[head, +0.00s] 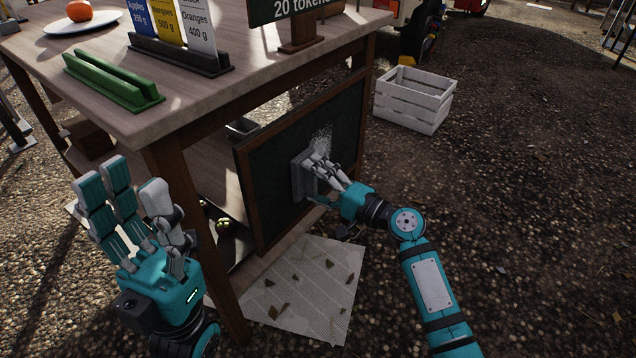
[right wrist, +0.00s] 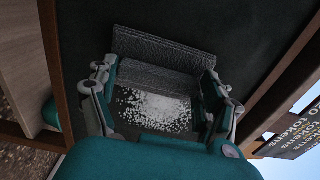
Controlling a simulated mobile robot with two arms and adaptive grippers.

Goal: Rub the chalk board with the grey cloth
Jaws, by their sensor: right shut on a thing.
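The chalk board (head: 262,178) is a dark panel in a brown wooden frame, standing upright against the side of the table. White chalk marks (head: 321,140) show on its upper right part, and in the right wrist view they (right wrist: 152,108) lie between my fingers. The grey cloth (head: 299,180) is folded and sits at the board's face; it also shows in the right wrist view (right wrist: 160,55). My right gripper (head: 312,172) is shut on the cloth, close to the chalk marks. My left gripper (head: 125,190) is open and empty, left of the board, with its fingers pointing up.
The wooden table (head: 120,115) holds a green holder (head: 112,82), price signs (head: 180,30) and a plate (head: 84,22) with an orange fruit. A white crate (head: 413,98) stands right of the board. A littered sheet (head: 312,290) lies below. Ground at right is clear.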

